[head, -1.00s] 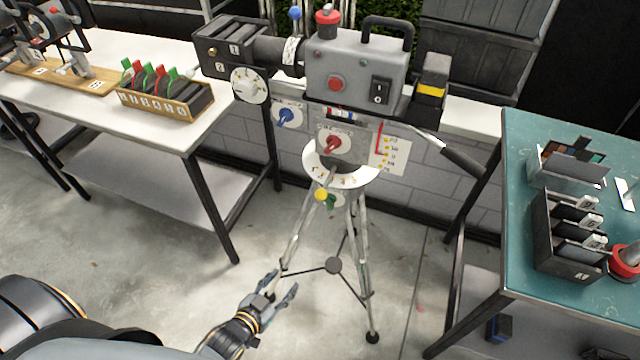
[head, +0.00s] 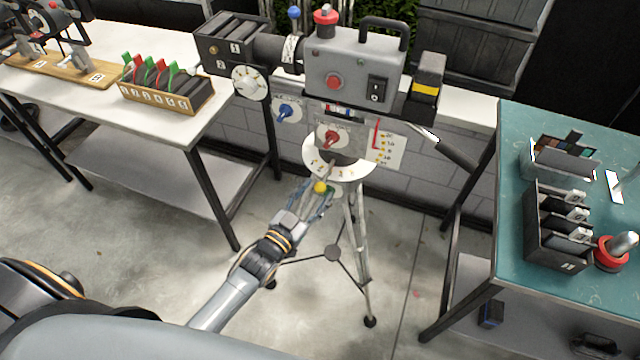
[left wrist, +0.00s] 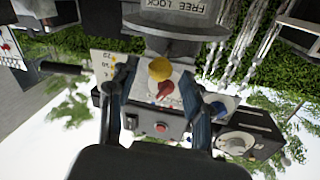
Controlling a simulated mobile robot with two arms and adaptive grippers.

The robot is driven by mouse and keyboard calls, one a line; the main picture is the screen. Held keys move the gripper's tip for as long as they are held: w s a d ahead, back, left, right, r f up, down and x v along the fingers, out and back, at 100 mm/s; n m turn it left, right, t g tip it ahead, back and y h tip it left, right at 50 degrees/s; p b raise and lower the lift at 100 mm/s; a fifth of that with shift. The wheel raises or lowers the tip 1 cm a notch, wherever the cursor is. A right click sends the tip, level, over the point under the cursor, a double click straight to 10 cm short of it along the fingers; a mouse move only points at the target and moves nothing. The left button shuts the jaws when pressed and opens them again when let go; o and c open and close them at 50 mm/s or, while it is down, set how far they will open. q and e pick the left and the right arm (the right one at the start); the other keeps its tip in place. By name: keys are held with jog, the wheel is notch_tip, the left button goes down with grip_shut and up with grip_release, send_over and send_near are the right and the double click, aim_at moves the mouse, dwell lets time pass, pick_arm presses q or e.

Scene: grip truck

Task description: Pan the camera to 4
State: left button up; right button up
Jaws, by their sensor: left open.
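The grey camera (head: 345,75) stands on a tripod (head: 356,240). Under it is a white round pan scale (head: 340,172) with marks too small to read. A lever with a yellow ball knob (head: 320,187) sticks out below the scale. My left gripper (head: 318,192) is open at the knob, with its fingers around or just beside it. In the left wrist view the yellow knob (left wrist: 160,69) shows between the two fingers. I cannot tell whether they touch it. A collar lettered "FREE LOCK" (left wrist: 176,8) is at the top of that view. My right gripper is not in view.
A pan handle (head: 456,152) reaches to the right of the tripod head. A white table (head: 160,122) with a rack of red and green tabs (head: 165,95) stands left. A teal table (head: 512,230) with a black slotted holder (head: 552,240) stands right. The floor between is clear.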

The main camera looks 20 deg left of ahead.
pick_arm(q)
jog(key=shift+x, duration=1.35)
grip_shut()
